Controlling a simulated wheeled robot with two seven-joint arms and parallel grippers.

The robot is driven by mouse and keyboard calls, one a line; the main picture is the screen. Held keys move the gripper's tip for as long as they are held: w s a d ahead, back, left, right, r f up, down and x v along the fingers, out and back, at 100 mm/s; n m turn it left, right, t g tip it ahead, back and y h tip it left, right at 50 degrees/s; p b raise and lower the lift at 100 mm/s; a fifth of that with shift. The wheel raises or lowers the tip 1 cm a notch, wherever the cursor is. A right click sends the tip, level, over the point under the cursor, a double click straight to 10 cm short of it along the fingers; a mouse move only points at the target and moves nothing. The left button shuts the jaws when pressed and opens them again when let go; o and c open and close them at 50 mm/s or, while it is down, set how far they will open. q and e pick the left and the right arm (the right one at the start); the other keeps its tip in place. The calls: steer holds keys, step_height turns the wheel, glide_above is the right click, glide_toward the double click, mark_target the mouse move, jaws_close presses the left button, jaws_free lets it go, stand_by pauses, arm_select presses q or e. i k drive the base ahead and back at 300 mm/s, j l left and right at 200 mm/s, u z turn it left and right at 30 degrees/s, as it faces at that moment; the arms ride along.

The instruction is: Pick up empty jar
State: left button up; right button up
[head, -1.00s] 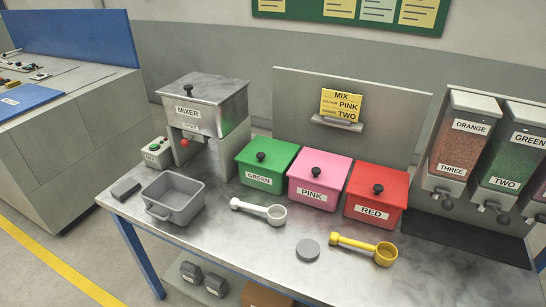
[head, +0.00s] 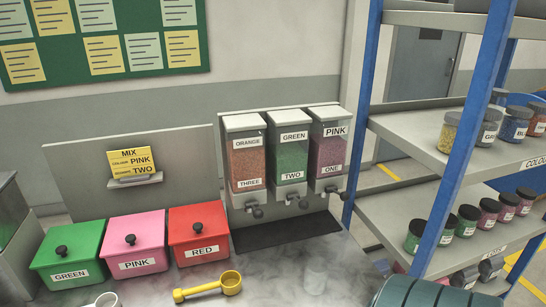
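I cannot pick out a jar that is clearly empty. Lidded jars with coloured contents stand on the shelf rack at the right. A yellow-filled jar (head: 448,131) is at the left of the upper row. A green jar (head: 414,235) is at the left of the lower row. A faint pale patch shows on the worktop (head: 345,262) below the dispensers; I cannot tell whether it is a clear jar or a reflection. Neither of my grippers is in view.
Dispensers stand at the back: orange (head: 246,157), green (head: 288,155) and pink (head: 328,150). Green (head: 68,257), pink (head: 137,246) and red (head: 199,235) lidded boxes sit left. A yellow scoop (head: 230,282) lies in front. A blue rack post (head: 472,130) stands right.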

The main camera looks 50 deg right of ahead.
mark_target(316, 271)
steer(key=z, duration=1.95)
